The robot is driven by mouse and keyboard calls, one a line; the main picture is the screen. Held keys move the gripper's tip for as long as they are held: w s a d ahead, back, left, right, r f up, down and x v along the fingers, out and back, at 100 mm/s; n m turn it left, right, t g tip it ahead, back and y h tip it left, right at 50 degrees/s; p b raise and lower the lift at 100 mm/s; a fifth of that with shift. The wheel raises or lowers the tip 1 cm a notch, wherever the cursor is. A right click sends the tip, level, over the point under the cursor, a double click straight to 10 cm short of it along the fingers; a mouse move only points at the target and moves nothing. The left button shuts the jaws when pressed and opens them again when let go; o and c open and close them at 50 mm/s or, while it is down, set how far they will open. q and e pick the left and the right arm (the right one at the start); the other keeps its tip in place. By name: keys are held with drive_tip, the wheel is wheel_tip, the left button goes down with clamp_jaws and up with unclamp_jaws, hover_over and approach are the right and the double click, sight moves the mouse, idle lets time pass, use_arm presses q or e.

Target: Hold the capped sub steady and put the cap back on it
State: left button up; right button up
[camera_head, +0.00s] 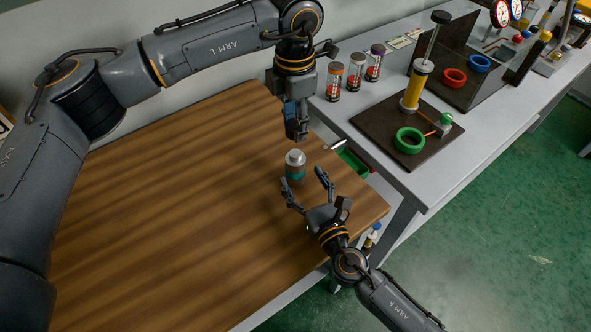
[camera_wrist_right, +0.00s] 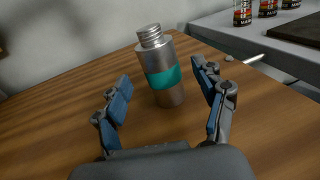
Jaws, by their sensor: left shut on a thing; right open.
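The capped sub (camera_head: 294,169), a silver cylinder with a teal band, stands upright on the wooden table. In the right wrist view the sub (camera_wrist_right: 163,75) shows a bare threaded neck on top. My left gripper (camera_head: 298,134) points down above and just behind the sub, apart from it. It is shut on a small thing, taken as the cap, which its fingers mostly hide. My right gripper (camera_head: 306,188) is open in front of the sub. Its two fingers (camera_wrist_right: 163,100) spread to either side of the sub in the wrist view, and I see no contact.
The wooden table (camera_head: 170,190) is clear to the left. A grey bench (camera_head: 330,113) on the right bears several labelled canisters (camera_head: 334,82) and a dark board (camera_head: 375,130) with a yellow pump (camera_head: 415,85) and a green ring (camera_head: 409,141). A green tray (camera_head: 354,161) sits at the table's right edge.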

sight(295, 153)
drive_tip(key=shift+x, duration=2.2)
clamp_jaws()
use_arm(q)
drive_tip(key=shift+f, duration=2.5)
